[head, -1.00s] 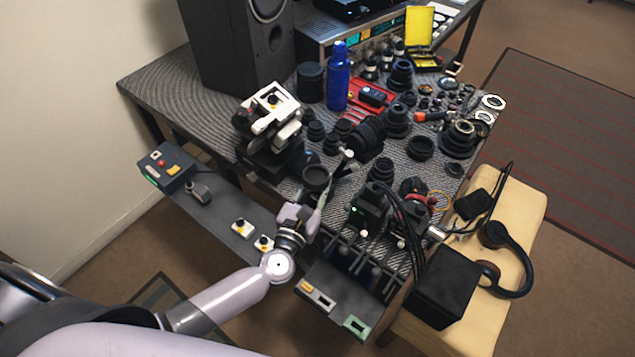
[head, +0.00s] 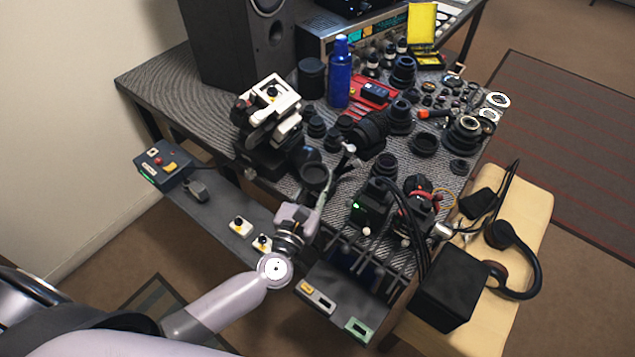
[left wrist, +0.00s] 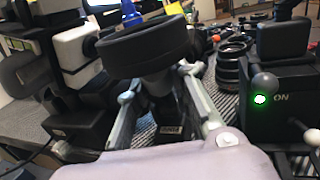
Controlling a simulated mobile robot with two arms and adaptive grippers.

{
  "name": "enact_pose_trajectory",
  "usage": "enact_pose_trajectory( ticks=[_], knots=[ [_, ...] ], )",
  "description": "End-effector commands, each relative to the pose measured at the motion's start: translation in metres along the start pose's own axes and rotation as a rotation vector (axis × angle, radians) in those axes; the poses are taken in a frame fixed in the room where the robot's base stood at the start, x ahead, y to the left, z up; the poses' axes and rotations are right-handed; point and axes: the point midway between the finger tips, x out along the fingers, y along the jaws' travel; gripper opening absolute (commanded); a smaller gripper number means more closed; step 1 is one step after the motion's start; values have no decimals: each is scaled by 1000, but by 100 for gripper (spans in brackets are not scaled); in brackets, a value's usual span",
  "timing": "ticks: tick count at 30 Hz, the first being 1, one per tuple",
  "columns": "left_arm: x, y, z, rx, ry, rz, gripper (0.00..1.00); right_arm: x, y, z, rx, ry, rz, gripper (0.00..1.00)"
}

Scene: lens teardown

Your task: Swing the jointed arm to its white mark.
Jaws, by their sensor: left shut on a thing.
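A black round head (head: 314,177), which looks like the end of the jointed arm, stands at the front edge of the bench, right of a white-and-black device. My left gripper (head: 312,202) is just below it. In the left wrist view the round head (left wrist: 147,46) sits above my left gripper (left wrist: 157,88), whose fingers are on both sides of a dark part under it. The gripper is shut on that part, which I take to be the jointed arm. The arm's joints are mostly hidden. I cannot make out a certain white mark. My right gripper is not in view.
The white-and-black device (head: 268,110) stands close on the left. A black box with a green light (head: 370,204) and cables is close on the right. A blue bottle (head: 340,75) and several lens parts crowd the bench behind. A grey shelf (head: 212,212) lies in front.

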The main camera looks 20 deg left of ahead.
Motion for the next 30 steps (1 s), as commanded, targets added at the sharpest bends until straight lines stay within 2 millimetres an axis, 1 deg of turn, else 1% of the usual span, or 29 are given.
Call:
enact_pose_trajectory(
  ticks=[2, 3, 12, 20, 23, 26, 29, 30],
  knots=[
    [0, 0, 0, 0, 1, 0, 0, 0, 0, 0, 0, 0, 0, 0],
    [0, 0, 0, 1, 1, 0, 21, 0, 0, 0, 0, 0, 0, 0],
    [0, 0, 0, 1, 1, 0, 41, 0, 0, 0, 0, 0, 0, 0],
    [0, 0, 0, 1, 1, 0, 41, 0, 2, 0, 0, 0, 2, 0],
    [-4, 0, -1, 1, 2, 0, 41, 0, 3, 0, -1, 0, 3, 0],
    [-15, 0, -2, 1, 5, 0, 41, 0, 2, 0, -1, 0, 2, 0],
    [-34, 0, -2, 1, 6, -1, 41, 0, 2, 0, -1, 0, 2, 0],
    [-44, 0, -2, 1, 6, -2, 41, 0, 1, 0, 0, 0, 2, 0]
  ],
)
